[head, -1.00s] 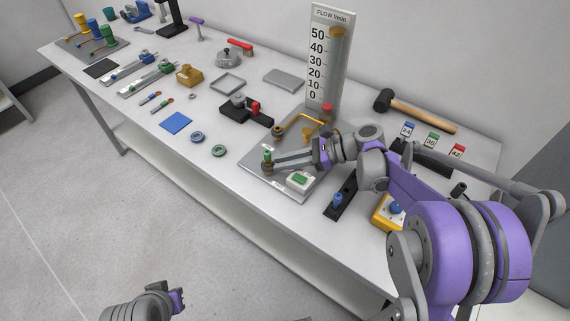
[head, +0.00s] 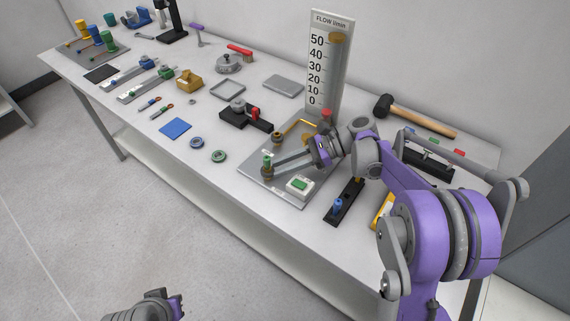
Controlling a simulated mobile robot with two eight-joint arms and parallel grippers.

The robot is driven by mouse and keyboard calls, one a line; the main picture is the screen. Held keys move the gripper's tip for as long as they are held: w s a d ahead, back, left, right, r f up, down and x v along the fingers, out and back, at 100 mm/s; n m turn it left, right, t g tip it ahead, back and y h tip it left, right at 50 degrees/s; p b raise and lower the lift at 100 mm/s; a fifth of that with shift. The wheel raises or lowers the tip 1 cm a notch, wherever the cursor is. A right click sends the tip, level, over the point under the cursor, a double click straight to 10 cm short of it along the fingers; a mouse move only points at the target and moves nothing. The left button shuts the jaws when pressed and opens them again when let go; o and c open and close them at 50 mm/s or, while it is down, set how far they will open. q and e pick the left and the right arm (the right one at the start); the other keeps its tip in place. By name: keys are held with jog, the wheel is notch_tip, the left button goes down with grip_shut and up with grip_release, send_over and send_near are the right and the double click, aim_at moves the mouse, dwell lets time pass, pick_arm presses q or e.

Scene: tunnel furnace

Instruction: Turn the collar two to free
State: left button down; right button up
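A grey plate (head: 252,183) near the front edge of the bench carries two posts. The front post (head: 267,166) has a green top and a brass-coloured body; a yellow bent pipe (head: 300,127) rises near the rear brass post (head: 277,139). I cannot read which collar is number two. My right gripper (head: 274,167) reaches in from the right, its two long fingers ending at the front post. Whether they press on it is too small to tell. My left gripper (head: 178,304) is low at the bottom edge, off the bench, partly cut off.
A white box with a green button (head: 299,187) sits on the plate beside my fingers. A flow gauge (head: 328,65) stands behind. A black base with a blue knob (head: 339,207) lies to the right, a mallet (head: 420,117) behind.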

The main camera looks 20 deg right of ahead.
jog(key=shift+o, duration=1)
jog(key=shift+w+a, duration=0.1)
jog(key=shift+a, duration=0.2)
jog(key=shift+d, duration=0.1)
jog(key=v, duration=1)
jog(key=shift+d+r, duration=0.2)
jog(key=shift+d, duration=0.15)
jog(key=shift+r, duration=0.1)
